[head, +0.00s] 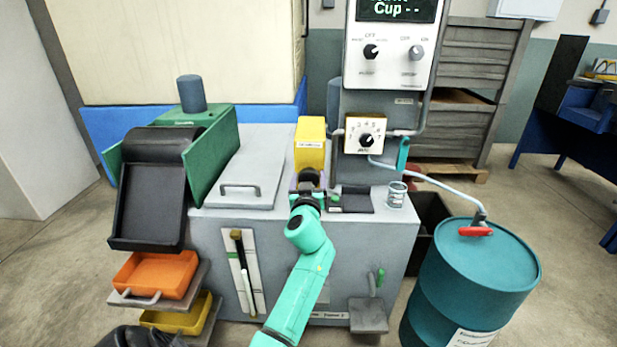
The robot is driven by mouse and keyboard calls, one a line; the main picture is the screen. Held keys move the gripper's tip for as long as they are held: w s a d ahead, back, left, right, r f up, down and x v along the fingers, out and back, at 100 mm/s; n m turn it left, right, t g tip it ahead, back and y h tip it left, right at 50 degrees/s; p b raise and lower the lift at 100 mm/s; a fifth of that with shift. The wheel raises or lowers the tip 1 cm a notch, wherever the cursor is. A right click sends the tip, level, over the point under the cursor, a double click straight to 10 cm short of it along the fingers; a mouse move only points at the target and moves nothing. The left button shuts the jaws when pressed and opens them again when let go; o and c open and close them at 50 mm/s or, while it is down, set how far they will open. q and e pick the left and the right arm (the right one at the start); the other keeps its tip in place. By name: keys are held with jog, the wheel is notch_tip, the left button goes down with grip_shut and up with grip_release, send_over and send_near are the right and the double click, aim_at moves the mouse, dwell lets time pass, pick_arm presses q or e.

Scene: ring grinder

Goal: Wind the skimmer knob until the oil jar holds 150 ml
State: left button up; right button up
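My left gripper (308,182) is at the front of a yellow box (311,139) on top of the grey machine tank. A dark round part, which may be the skimmer knob, shows at its fingers. The fingers are small and partly hidden by my teal arm, so I cannot tell whether they grip it. A small clear jar with markings (396,194) stands on the tank's right front corner, to the right of the gripper. It looks like the oil jar; its level is too small to read. My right gripper is not in view.
A control panel (392,75) with knobs and a "Cup - -" display stands behind, with a dial box (365,134) below. A teal drum (480,265) stands at the right. Orange (157,273) and yellow (200,312) trays sit at the left below a black chute (151,205).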

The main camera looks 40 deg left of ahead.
pick_arm(q)
jog(key=c, duration=0.8)
jog(key=shift+m, duration=0.4)
